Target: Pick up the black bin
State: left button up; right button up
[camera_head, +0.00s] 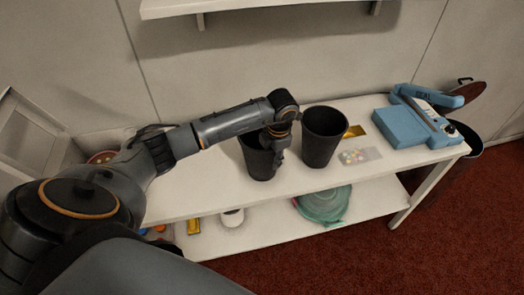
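Two black bins stand upright on the white table's top. The left bin (257,165) is partly hidden by my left arm and gripper. The right bin (322,138) stands a little to its right, open at the top. My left gripper (277,157) points down at the right side of the left bin, overlapping its rim. Its fingers are small and dark against the bin, so I cannot tell whether they are open, shut or touching it. My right gripper is not in view.
The white table (215,203) also holds a blue sealing machine (405,125), a clear pack of small coloured items (358,156) and a gold packet (354,131). A green round bundle (322,204) lies on the lower shelf. A wall shelf (240,6) hangs above.

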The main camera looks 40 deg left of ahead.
pick_arm(q)
grip_shut()
jog(key=shift+r, duration=0.1)
dwell(0.3)
jog(key=shift+w+r, duration=0.1)
jog(key=shift+r, duration=0.45)
jog(key=shift+r+b, duration=0.4)
jog(key=shift+r, duration=0.5)
jog(key=s+d+r+b, duration=0.3)
jog(key=s+d+r, duration=0.3)
jog(key=d+r, duration=0.4)
jog(key=d, duration=0.2)
jog(key=shift+s+d, duration=0.15)
jog(key=shift+d, duration=0.2)
jog(key=shift+f, duration=0.1)
